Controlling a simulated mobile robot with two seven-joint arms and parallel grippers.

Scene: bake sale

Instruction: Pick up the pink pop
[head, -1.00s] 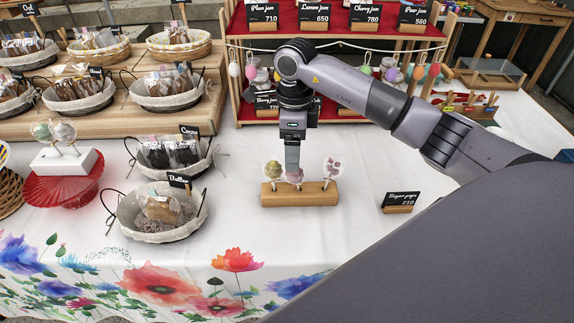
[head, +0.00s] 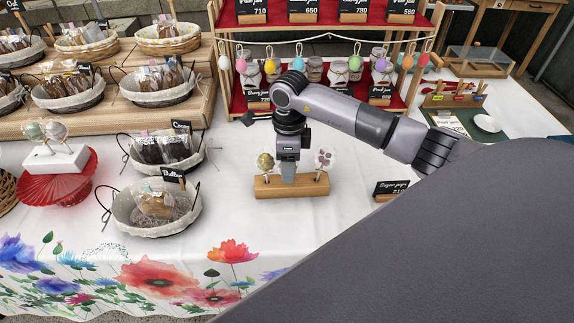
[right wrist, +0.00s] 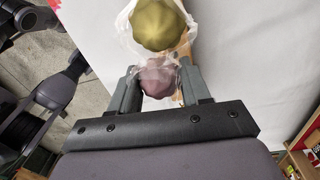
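The pink pop (right wrist: 158,78) shows in the right wrist view, in a clear wrapper, between the two fingers of my right gripper (right wrist: 162,75). The fingers look apart, one on each side of it, with no clear grip visible. In the head view my right gripper (head: 288,178) points down over the middle of a wooden block (head: 310,188) and hides the pink pop. A yellow-green pop (head: 265,162) stands left of it, also close by in the right wrist view (right wrist: 160,25). A pale pop with pinkish patches (head: 325,158) stands to the right.
A "Sugar pops" card (head: 391,189) stands right of the block. A "Butter" basket (head: 150,230) and another basket (head: 165,165) are to the left. A jam shelf (head: 240,104) stands behind. The white cloth in front is clear.

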